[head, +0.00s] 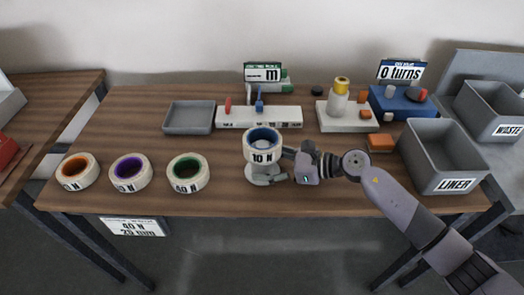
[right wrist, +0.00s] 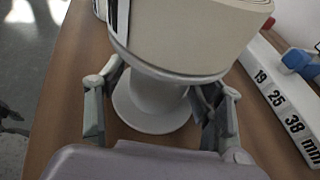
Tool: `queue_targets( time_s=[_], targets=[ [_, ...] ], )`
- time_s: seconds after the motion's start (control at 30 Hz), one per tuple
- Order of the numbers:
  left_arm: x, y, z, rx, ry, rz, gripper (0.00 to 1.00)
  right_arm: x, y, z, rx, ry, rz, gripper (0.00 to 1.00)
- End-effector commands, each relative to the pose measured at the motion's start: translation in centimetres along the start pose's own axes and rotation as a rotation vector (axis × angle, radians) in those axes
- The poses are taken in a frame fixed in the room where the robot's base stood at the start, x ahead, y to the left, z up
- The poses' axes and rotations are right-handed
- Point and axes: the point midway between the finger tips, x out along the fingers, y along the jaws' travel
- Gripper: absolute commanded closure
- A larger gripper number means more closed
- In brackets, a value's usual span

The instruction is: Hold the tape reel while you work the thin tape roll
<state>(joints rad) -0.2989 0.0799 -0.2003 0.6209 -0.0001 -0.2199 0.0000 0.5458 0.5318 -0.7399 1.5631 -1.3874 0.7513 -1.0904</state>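A cream tape roll with a blue core, marked 10 N (head: 262,147), sits on top of a white reel-like stand near the table's front middle. In the right wrist view the tape roll (right wrist: 185,35) rests above the white stem (right wrist: 158,100), which flares to a round foot. My right gripper (head: 280,168) reaches in from the right at the stand. Its fingers (right wrist: 158,110) are spread on both sides of the stem, with gaps visible. Rolls with orange (head: 75,171), purple (head: 131,172) and green (head: 187,173) cores lie at the front left. My left gripper is out of view.
A grey tray (head: 167,117) and a white slotted block (head: 225,117) stand behind. An orange block (head: 381,143) and a grey LINER bin (head: 409,151) are at the right, with a WASTE bin (head: 468,111) beyond. Table between rolls and tray is clear.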

Motion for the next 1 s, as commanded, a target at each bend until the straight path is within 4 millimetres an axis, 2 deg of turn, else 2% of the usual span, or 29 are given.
queue_targets(
  time_s=[0.07, 0.57, 0.6, 1.0],
  targets=[
    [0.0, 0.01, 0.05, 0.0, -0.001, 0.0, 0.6, -0.01, 0.0, -0.02, 0.0, 0.0, 0.0, 0.46],
    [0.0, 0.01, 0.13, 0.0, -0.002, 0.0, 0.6, -0.01, -0.01, -0.02, 0.0, 0.0, 0.0, 0.79],
    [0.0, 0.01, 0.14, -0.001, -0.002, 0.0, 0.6, -0.01, -0.01, -0.02, 0.0, 0.0, 0.0, 0.54],
    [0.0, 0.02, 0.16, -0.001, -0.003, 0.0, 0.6, -0.01, -0.01, -0.02, 0.0, 0.0, 0.0, 0.81]
  ],
)
